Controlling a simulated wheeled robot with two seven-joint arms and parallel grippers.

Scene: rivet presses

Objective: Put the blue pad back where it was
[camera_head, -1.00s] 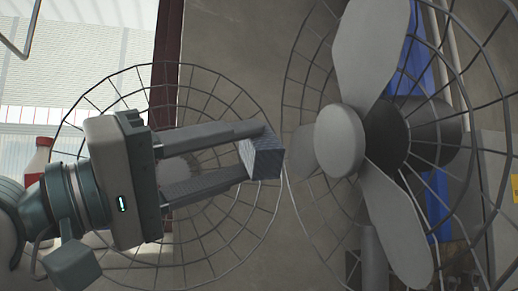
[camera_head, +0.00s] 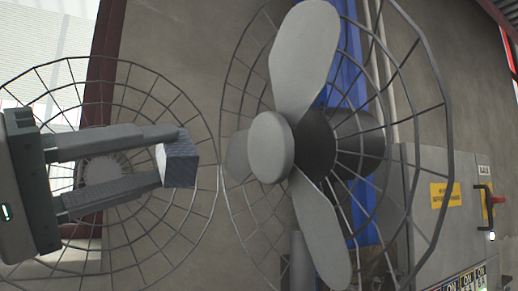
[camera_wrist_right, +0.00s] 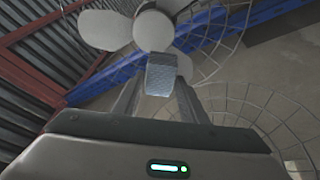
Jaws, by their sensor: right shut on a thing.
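The pad (camera_head: 177,164) is a small grey-blue block with a fine checked surface. My right gripper (camera_head: 172,157) comes in from the left of the head view and is shut on it, with the pad at the fingertips. In the right wrist view the pad (camera_wrist_right: 161,74) sits between the two finger ends, in front of a fan. The pad is held in the air, and no surface touches it in either view. The place where the pad was before cannot be made out. My left gripper is not in view.
A large grey fan (camera_head: 270,147) with a wire cage stands just right of the pad in the head view. Another wire cage (camera_head: 120,62) is behind my gripper. A grey control cabinet (camera_head: 425,225) with a yellow label stands at the right, near a blue post (camera_head: 352,60).

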